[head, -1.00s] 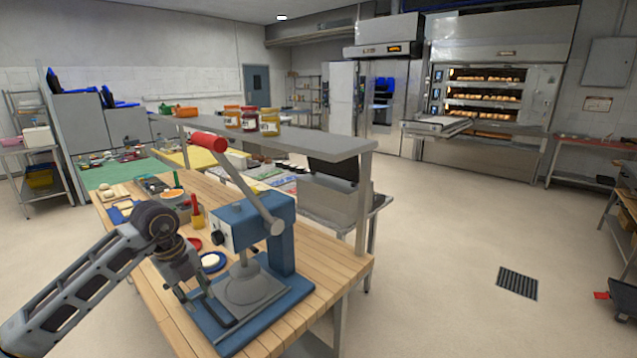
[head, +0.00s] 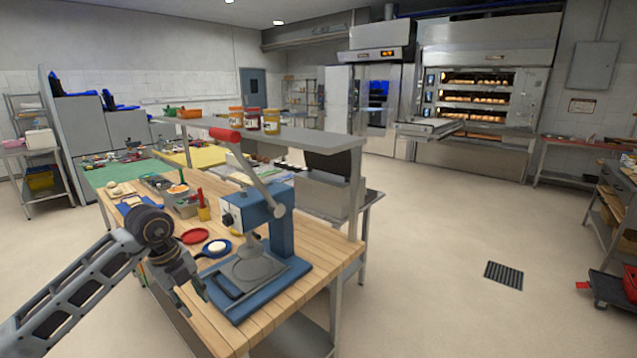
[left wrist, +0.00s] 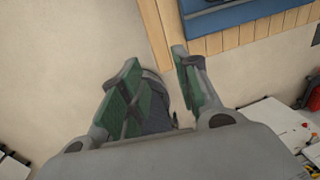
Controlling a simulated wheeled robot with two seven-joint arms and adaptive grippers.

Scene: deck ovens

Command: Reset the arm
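My left gripper (head: 192,298) hangs pointing down at the table's near left edge, beside the blue base of the press. In the left wrist view its two green-padded fingers (left wrist: 156,58) stand apart with nothing between them, so it is open and empty. The press (head: 262,225) is blue with a grey round plate and a lever arm. The lever with its red handle (head: 224,134) points up and to the left. My right gripper is in neither view.
A grey shelf (head: 310,138) with jars rises behind the press. Open floor lies to the right.

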